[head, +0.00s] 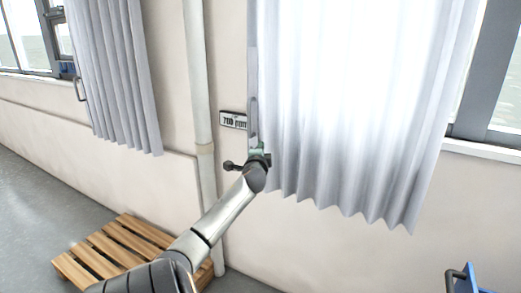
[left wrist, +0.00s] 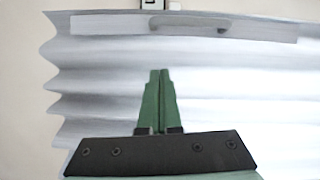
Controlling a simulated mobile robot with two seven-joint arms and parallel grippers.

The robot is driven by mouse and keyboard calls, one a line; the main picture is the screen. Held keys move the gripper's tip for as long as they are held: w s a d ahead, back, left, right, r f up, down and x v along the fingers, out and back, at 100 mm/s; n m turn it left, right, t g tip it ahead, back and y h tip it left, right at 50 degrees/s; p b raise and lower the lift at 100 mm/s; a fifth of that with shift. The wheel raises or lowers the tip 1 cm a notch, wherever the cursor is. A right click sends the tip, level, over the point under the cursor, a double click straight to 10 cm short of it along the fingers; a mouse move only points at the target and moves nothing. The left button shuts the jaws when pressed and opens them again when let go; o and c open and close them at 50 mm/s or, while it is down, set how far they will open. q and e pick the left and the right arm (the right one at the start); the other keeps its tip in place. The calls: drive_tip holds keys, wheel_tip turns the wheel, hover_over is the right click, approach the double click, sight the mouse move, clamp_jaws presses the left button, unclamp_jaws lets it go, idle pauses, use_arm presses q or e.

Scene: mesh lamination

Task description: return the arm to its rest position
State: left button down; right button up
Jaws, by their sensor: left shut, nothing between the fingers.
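My left arm (head: 218,215) reaches up from the bottom of the head view toward the right-hand curtain. My left gripper (head: 258,148) is at the left edge of that pale grey pleated curtain (head: 350,120). In the left wrist view the two green fingers (left wrist: 159,100) are together with nothing between them, in front of the curtain (left wrist: 230,85). A pale strip with a handle (left wrist: 190,22) runs along the curtain's edge, beyond the fingertips and apart from them in the picture. My right gripper is in neither view.
A second grey curtain (head: 112,70) hangs at the left window. A vertical pipe (head: 197,75) runs up the wall beside my arm. A wooden pallet (head: 105,254) lies on the floor. A blue object (head: 480,277) shows at lower right.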

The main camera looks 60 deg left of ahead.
use_arm(q)
drive_tip(key=shift+s+d, duration=0.35)
drive_tip(key=shift+d, duration=0.1)
drive_tip(key=d+f+m+t+h, duration=0.1)
drive_tip(key=d+f+h, duration=0.8)
drive_tip(key=d+f, duration=1.8)
drive_tip(key=s+d+f+n+h, duration=0.1)
drive_tip(key=s+d+f+h, duration=0.1)
drive_tip(key=d, duration=0.8)
drive_tip(key=s+d+f+n+h, duration=0.2)
drive_tip(key=s+d+f+h, duration=0.1)
drive_tip(key=s+d, duration=0.4)
drive_tip(key=s+d+f+n+g+h, duration=0.1)
drive_tip(key=s+d+f+h, duration=0.2)
drive_tip(key=d, duration=1.1)
drive_tip(key=shift+s+f, duration=0.75)
drive_tip(key=shift+s, duration=0.4)
